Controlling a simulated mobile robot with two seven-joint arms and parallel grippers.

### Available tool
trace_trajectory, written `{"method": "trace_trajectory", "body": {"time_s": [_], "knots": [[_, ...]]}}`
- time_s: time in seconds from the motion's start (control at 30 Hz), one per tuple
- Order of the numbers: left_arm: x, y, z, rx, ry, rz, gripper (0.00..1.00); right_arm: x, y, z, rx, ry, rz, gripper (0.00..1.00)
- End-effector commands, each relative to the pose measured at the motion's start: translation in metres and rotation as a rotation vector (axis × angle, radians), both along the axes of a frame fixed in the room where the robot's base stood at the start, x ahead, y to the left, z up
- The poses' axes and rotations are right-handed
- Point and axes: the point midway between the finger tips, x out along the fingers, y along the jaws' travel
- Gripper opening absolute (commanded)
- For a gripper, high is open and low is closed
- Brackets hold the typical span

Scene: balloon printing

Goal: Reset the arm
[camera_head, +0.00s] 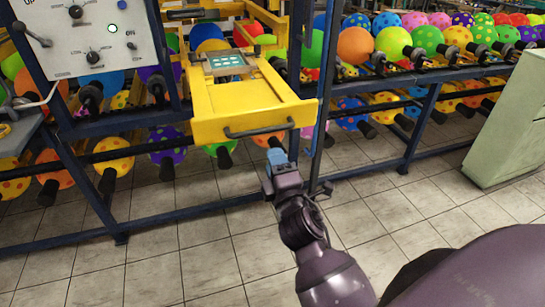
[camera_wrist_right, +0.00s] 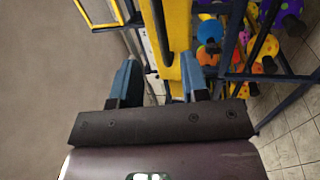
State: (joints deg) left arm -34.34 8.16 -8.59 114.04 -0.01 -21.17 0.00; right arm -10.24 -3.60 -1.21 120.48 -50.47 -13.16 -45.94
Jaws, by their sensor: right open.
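My right gripper (camera_head: 277,158) is just below and in front of the yellow drawer (camera_head: 250,104) of the printing machine. Its blue fingers are apart in the right wrist view (camera_wrist_right: 158,75), with nothing held between them. The drawer's dark handle (camera_head: 258,134) is close to the fingertips in the head view. A dark bar, seemingly this handle (camera_wrist_right: 158,38), and the yellow drawer front (camera_wrist_right: 178,30) show beyond the fingers in the wrist view. I cannot tell whether the gripper touches the handle. My left gripper is not in view.
A framed plate with a teal pattern (camera_head: 227,62) sits on the drawer's top. A control panel (camera_head: 92,35) stands at left. Blue racks (camera_head: 410,125) carry several colourful balloons. A pale green cabinet (camera_head: 510,125) stands at right. The tiled floor (camera_head: 185,255) is clear.

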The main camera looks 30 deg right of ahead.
Motion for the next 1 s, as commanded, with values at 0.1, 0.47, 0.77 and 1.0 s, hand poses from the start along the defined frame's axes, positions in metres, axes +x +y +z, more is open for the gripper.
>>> {"method": "trace_trajectory", "body": {"time_s": [0.1, 0.47, 0.77, 1.0], "knots": [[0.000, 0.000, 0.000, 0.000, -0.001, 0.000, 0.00, -0.001, 0.000, 0.000, 0.000, 0.000, 0.000, 0.41], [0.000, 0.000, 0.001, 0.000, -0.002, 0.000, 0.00, 0.000, 0.000, 0.000, 0.000, 0.000, 0.000, 0.41], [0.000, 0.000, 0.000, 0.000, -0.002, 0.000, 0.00, 0.001, 0.000, -0.006, 0.246, -0.028, 0.046, 0.41], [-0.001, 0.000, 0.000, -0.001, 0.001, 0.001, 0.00, -0.006, 0.011, -0.059, 0.861, 0.018, 0.152, 0.41]]}}
